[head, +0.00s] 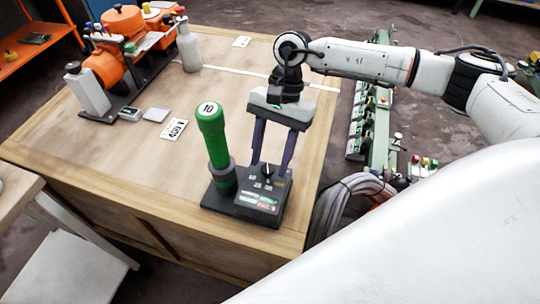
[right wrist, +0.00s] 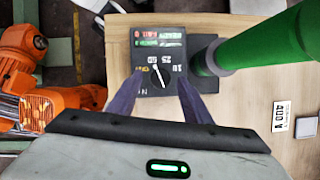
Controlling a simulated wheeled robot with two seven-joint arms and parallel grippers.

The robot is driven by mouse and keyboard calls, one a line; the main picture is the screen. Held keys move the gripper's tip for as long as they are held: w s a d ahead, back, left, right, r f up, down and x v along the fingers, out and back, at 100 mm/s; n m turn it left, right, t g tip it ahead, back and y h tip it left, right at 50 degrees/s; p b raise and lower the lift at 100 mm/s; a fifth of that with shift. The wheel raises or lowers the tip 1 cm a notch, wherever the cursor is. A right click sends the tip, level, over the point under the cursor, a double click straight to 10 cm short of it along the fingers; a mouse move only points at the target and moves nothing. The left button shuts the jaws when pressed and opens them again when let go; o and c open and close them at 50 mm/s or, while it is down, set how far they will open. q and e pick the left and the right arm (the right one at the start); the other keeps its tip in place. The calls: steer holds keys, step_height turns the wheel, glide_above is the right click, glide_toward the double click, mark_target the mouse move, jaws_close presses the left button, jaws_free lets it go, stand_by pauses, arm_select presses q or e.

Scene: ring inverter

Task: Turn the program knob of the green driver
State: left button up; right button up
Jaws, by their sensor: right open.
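The green driver (head: 212,136) stands upright in a dark holder at the left of a black base near the table's front right corner. Its top is marked 10. The black program knob (head: 267,171) sits on the base's panel (head: 259,198); in the right wrist view the knob (right wrist: 158,77) has a white line slanting from upper left to lower right, with printed marks around it. My right gripper (head: 270,163) points down over the panel, open, its two dark fingers on either side of the knob. I cannot tell whether they touch it. My left gripper is not in view.
A rack with orange items (head: 122,20) and a grey bottle (head: 189,47) stand farther back. Cables (head: 345,205) lie beside the table's right edge.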

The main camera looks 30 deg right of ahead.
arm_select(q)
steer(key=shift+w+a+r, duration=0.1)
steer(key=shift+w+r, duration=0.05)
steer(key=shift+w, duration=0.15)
arm_select(e)
steer(key=shift+f, duration=0.15)
steer(key=shift+c, duration=0.6)
steer(key=c, duration=0.9)
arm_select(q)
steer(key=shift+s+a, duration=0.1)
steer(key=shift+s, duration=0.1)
arm_select(e)
steer(key=shift+c, duration=0.2)
